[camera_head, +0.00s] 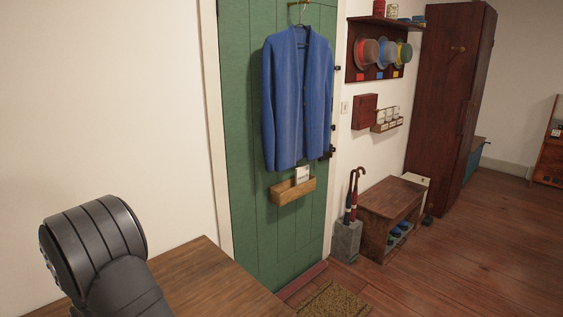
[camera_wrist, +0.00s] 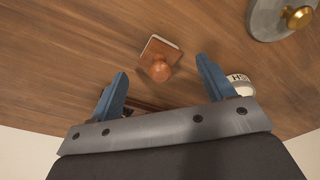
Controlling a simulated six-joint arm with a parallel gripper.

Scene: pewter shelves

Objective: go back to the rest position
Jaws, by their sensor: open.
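My gripper (camera_wrist: 162,88) shows in the wrist view, with its two blue fingers wide apart and nothing between the tips. It hangs over a brown wooden surface (camera_wrist: 60,60). A square wooden piece with a round copper-brown knob (camera_wrist: 159,70) lies just beyond the fingertips, apart from them. In the head view, a dark arm link of mine (camera_head: 95,245) stands at the lower left over the wooden tabletop (camera_head: 205,280). The gripper itself is out of the head view.
A grey round piece with a brass knob (camera_wrist: 268,24) lies upper right in the wrist view. A white lettered round item (camera_wrist: 241,86) is beside the right finger. A green door (camera_head: 245,150) with a blue jacket (camera_head: 298,100) stands beyond the table; a bench (camera_head: 392,205) is farther right.

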